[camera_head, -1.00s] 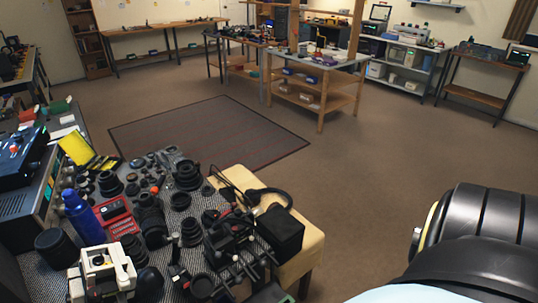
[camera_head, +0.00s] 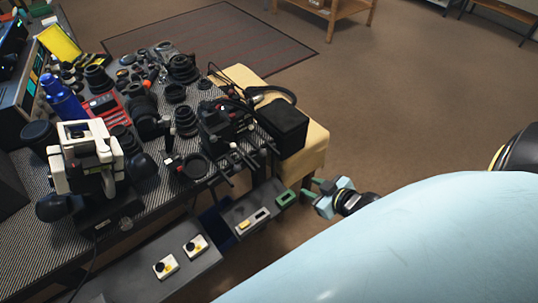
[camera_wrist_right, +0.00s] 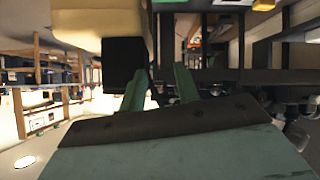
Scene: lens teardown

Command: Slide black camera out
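A black camera (camera_head: 216,122) with rods pointing toward the front right sits near the right end of the cluttered table (camera_head: 30,217), among black lens parts. A black box (camera_head: 283,128) stands against its right side; I cannot tell whether the two are joined. My right gripper (camera_head: 314,190) is below and right of the camera, off the table's front edge, apart from it. In the right wrist view, its two green fingers (camera_wrist_right: 160,85) are spread with nothing between them. The black box also shows there beyond the fingers (camera_wrist_right: 123,62). My left gripper is out of view.
A white instrument (camera_head: 86,155), a blue bottle (camera_head: 62,98) and many lens parts crowd the table. The floor right of the table is open.

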